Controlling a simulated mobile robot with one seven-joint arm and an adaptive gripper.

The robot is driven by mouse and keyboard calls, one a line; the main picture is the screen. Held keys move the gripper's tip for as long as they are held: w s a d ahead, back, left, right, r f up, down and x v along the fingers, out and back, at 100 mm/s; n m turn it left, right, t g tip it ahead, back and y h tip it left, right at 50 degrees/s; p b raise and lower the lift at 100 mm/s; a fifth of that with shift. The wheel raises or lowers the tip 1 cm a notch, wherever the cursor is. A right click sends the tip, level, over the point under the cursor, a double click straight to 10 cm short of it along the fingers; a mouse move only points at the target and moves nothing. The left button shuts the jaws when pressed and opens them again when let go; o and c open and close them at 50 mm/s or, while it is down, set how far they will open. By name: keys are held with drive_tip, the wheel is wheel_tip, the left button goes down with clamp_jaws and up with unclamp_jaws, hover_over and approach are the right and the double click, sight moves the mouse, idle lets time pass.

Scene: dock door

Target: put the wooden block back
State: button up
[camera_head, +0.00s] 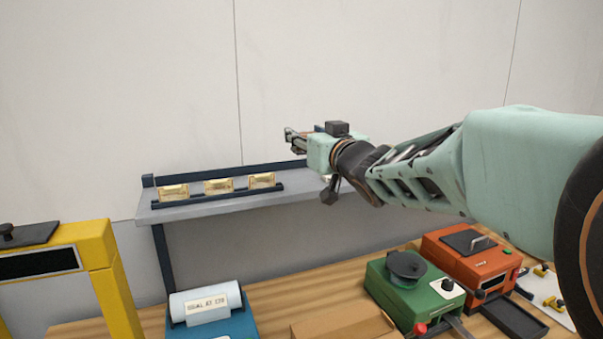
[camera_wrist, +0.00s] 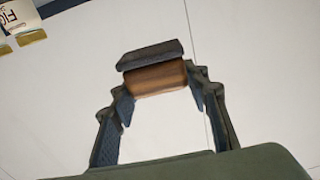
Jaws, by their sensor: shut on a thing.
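The wooden block (camera_wrist: 156,79) is brown with a dark grey slab along its upper side in the wrist view. It sits between the fingers of my gripper (camera_wrist: 158,92), which is shut on it. In the head view my gripper (camera_head: 295,141) is raised above the back shelf, in front of the pale wall. There the block cannot be made out clearly. The grey shelf (camera_head: 215,208) carries a dark rail with three gold holders (camera_head: 218,187) on its left part. My arm hides the shelf's right part.
Below the shelf is a wooden bench (camera_head: 282,291) with a blue label roll device (camera_head: 212,312), a cardboard piece (camera_head: 345,323), a green machine (camera_head: 408,288) and an orange-red machine (camera_head: 468,258). A yellow frame (camera_head: 102,270) stands at left. The air above the shelf's left part is clear.

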drive_tip(key=w+f+b, duration=0.1)
drive_tip(key=w+f, duration=0.2)
drive_tip(key=w, duration=0.1)
drive_tip(key=w+a+f+b, duration=0.1)
drive_tip(key=w+f, duration=0.1)
drive_tip(key=w, duration=0.2)
drive_tip(key=w+f+b, duration=0.1)
drive_tip(key=w+f, duration=0.2)
drive_tip(key=w, duration=0.1)
drive_tip(key=shift+a+f+b, duration=0.2)
drive_tip(key=shift+f+b, duration=0.1)
drive_tip(key=shift+b, duration=0.05)
drive_tip(key=shift+w+f, duration=0.25)
drive_tip(key=shift+f, duration=0.15)
drive_tip(key=shift+w+f+b, duration=0.25)
drive_tip(key=shift+f+b, duration=0.8)
drive_tip(key=shift+f, duration=0.15)
drive_tip(key=shift+s+f+b, duration=0.1)
drive_tip(key=shift+f+b, duration=0.2)
drive_tip(key=shift+f, duration=0.1)
drive_tip(key=shift+f, duration=0.2)
drive_tip(key=o, duration=1.2)
